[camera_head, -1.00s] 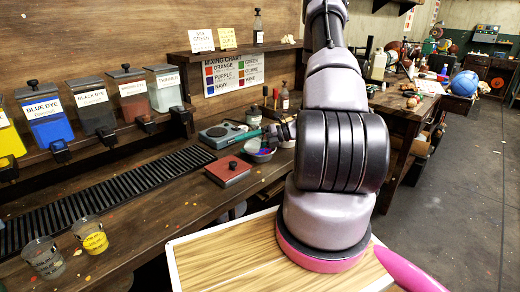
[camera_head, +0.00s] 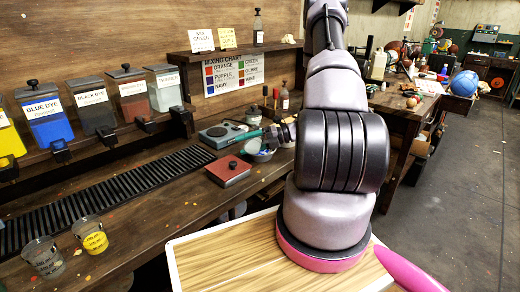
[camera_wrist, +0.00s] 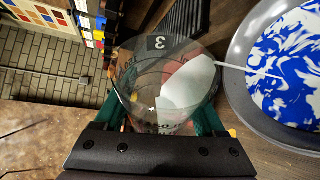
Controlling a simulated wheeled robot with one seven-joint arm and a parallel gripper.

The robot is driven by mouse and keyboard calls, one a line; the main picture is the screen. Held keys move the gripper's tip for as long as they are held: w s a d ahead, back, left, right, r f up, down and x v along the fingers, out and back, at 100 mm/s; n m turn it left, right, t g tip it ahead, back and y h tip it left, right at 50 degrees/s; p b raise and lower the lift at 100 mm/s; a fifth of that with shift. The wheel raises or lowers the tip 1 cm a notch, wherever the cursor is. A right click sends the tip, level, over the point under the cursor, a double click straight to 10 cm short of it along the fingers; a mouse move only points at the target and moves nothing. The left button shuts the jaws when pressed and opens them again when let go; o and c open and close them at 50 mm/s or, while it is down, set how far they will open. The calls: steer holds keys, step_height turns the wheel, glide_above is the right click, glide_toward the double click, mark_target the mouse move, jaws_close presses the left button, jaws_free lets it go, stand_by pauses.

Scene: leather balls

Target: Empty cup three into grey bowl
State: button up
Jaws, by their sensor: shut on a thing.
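My gripper (camera_wrist: 160,108) is shut on clear cup three (camera_wrist: 133,80), with a black "3" label near its rim. The cup is tilted, and white liquid inside reaches its lip. A thin white stream runs from the lip into the grey bowl (camera_wrist: 236,90) at the right of the wrist view. The bowl holds blue and white swirled liquid. In the head view the grey bowl (camera_head: 264,158) stands on the bench, partly hidden by my gripper (camera_head: 262,138) and the cup.
Two other cups, one clear (camera_head: 44,258) and one yellow-filled (camera_head: 91,236), stand at the bench's near left. Dye bins line the back shelf.

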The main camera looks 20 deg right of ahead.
steer(key=shift+w+d+f+m+y, duration=0.3)
steer(key=shift+w+d+m+y, duration=0.1)
steer(key=shift+w+d+m, duration=0.25)
stand_by(1.4)
steer(key=shift+w+r+m+g+y+p, duration=0.15)
steer(key=shift+r+m+g+y+p, duration=0.25)
steer(key=shift+m, duration=0.35)
stand_by(1.1)
steer(key=shift+d+m, duration=0.1)
steer(key=shift+m, duration=0.2)
stand_by(0.4)
steer(key=n, duration=0.1)
steer(key=s+a+n+h, duration=0.1)
steer(key=n, duration=0.1)
steer(key=shift+s+a+f+t, duration=0.15)
steer(key=shift+s+t, duration=0.05)
steer(key=shift+t, duration=0.1)
